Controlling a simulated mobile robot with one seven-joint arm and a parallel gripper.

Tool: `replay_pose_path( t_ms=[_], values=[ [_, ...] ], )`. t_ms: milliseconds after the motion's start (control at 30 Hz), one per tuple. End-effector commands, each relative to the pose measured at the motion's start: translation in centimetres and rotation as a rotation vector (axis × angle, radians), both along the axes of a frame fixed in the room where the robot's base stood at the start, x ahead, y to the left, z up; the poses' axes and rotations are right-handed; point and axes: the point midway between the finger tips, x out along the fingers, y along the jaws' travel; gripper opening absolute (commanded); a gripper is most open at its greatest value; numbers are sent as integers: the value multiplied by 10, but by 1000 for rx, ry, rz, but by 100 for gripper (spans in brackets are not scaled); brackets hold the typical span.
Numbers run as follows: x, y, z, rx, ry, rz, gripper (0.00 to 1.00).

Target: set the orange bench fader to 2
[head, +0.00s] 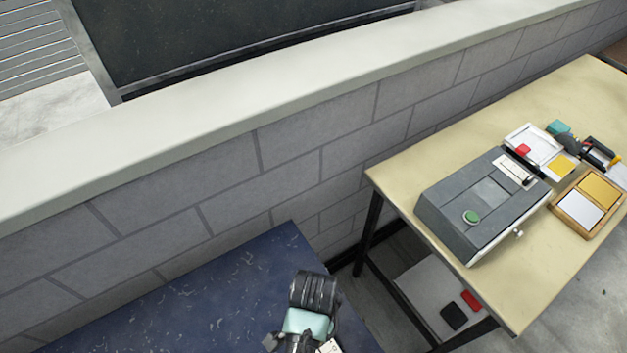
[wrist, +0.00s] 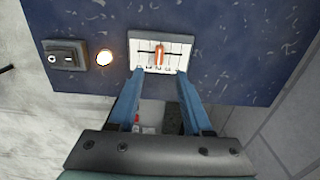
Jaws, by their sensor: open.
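The orange fader (wrist: 159,54) is a small upright knob on a white scale plate (wrist: 185,53) set in a dark blue speckled panel, in the wrist view. The knob stands near the middle of the plate. The marks are too small to read. My gripper (wrist: 159,78) is open, its two blue fingers pointing at the plate's lower edge, one towards each side of the knob. Nothing is between the fingers, and the knob appears beyond their tips. I cannot tell the remaining gap. The fader and fingertips do not show in the head view.
Left of the plate are a glowing round light (wrist: 104,58) and a dark rocker switch (wrist: 66,54). In the head view, the blue bench top (head: 200,300) lies beside a block wall (head: 290,150). A pale table (head: 400,180) at right carries a grey box (head: 470,190) and trays.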

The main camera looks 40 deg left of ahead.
Motion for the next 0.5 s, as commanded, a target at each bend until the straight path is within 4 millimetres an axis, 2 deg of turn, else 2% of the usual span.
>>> replay_pose_path(
  t_ms=[33, 200, 333, 500],
  values=[
    [1, 0, 10, 2, -4, 0, 50],
    [1, 0, 36, 0, -2, 0, 50],
    [0, 0, 46, 0, 0, 0, 50],
    [0, 0, 49, -1, 1, 0, 50]
  ],
)
